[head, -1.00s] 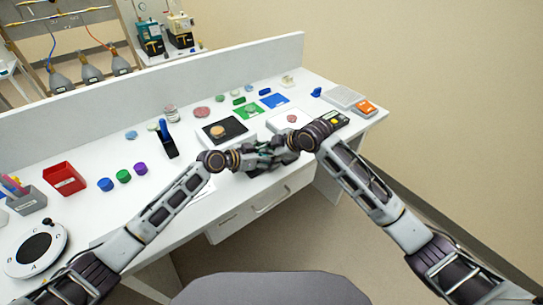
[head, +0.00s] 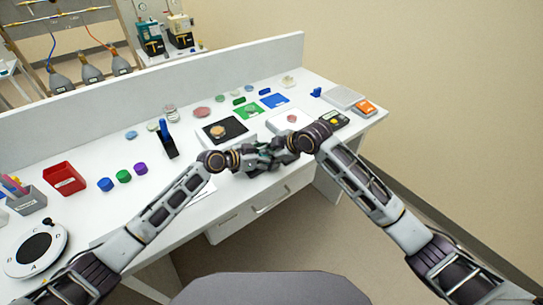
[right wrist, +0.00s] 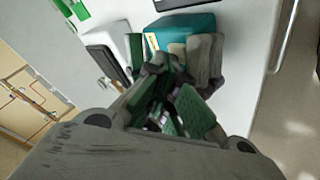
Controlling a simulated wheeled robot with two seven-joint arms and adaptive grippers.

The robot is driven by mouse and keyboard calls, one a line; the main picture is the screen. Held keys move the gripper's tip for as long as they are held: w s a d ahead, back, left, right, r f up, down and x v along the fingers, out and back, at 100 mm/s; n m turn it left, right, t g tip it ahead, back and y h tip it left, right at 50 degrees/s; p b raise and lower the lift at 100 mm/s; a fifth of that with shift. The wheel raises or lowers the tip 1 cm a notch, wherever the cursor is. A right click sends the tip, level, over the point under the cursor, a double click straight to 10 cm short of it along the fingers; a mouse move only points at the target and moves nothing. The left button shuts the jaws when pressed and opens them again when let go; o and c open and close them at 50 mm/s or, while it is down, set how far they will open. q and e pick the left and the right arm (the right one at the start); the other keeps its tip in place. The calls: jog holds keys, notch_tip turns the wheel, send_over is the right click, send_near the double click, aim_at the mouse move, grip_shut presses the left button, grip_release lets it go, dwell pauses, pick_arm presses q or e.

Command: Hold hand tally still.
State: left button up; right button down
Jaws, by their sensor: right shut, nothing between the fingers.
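My right gripper (right wrist: 165,85) is shut and empty; its green-padded fingers meet in the right wrist view. In the head view the right gripper (head: 277,150) and my left gripper (head: 252,160) are close together over the bench's front edge, their outlines overlapping. A teal block with a pale label, which looks like the hand tally (right wrist: 187,30), lies just beyond my right fingers in the right wrist view. A green pad and a grey finger flank it. Whether the left gripper grips it is hidden by overlapping fingers. I cannot make out the tally in the head view.
On the white bench (head: 90,160) behind the grippers lie a black pad (head: 237,138), a green card (head: 250,112) and a blue card (head: 273,101). A red bin (head: 65,178) and several coloured caps stand left. A drawer (head: 262,205) is below the edge.

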jog(key=shift+s+f, duration=0.15)
jog(key=shift+f, duration=0.55)
dwell(0.5)
jog(key=shift+r, duration=1.3)
jog(key=shift+r, duration=2.55)
jog(key=shift+r, duration=0.1)
notch_tip(320, 180, up, 4)
jog(key=shift+f, duration=0.1)
jog(key=shift+f, duration=0.15)
dwell(0.5)
